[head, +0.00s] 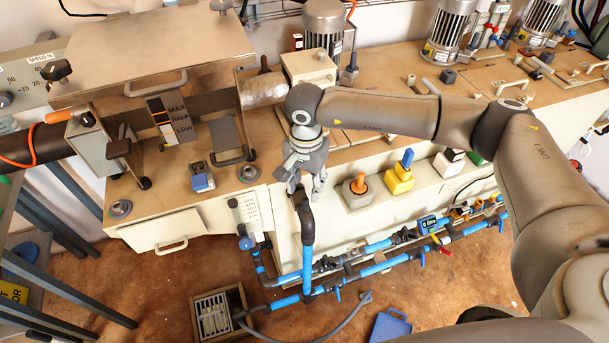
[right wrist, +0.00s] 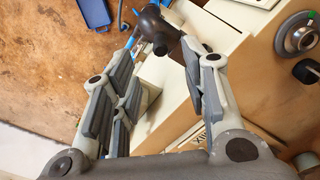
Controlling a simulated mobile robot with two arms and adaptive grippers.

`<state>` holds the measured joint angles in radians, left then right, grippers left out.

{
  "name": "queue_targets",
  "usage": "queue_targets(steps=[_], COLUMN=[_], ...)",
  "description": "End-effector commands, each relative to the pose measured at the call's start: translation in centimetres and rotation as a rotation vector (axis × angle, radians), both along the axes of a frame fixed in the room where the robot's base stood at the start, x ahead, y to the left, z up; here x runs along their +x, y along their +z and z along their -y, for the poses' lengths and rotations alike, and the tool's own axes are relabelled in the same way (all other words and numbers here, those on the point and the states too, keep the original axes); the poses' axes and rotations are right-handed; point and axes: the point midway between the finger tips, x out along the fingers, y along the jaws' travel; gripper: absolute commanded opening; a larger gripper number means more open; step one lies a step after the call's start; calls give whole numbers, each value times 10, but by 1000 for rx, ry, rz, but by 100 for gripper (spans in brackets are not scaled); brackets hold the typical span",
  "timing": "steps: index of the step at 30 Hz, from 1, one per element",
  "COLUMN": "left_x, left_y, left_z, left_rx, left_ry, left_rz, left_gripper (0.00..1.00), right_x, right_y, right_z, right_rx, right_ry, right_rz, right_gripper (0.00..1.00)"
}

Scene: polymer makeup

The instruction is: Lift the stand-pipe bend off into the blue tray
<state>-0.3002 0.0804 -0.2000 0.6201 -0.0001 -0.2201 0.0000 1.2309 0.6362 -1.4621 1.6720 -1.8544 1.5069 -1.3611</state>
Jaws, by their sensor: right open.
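The stand-pipe bend (head: 306,222) is a black elbow on top of an upright blue pipe in front of the machine. In the right wrist view the bend (right wrist: 154,24) shows between and just beyond the fingertips. My right gripper (head: 307,190) is open and points down right above the bend; its fingers (right wrist: 162,47) stand apart on either side. I cannot tell whether they touch it. The blue tray (head: 390,326) lies on the floor at the lower right of the pipe; part of it shows in the right wrist view (right wrist: 96,12). My left gripper is out of view.
Blue pipes (head: 375,268) with valves run low along the machine front. A floor drain (head: 214,314) with a grey hose lies left of the pipe. A machine bench (head: 180,190) stands behind. Brown floor (head: 440,285) is clear around the tray.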

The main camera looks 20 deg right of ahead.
Motion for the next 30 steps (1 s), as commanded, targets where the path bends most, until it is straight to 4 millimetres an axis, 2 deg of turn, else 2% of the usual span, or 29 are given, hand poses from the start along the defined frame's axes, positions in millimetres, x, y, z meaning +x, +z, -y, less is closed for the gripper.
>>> queue_targets(steps=[9, 15, 26, 30], left_x=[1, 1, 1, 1], left_y=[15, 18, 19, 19], left_z=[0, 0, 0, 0], left_rx=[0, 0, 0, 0], left_ry=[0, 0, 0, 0], left_rz=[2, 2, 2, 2], left_gripper=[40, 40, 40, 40], right_x=[-1, -1, 0, 0], right_y=[-56, -78, -85, -84], right_z=[-1, -1, -1, -1], right_rx=[2, 3, 4, 4], right_ry=[-2, -2, -2, -2], right_rz=[-4, -3, 0, -1], right_gripper=[41, 41, 41, 25])
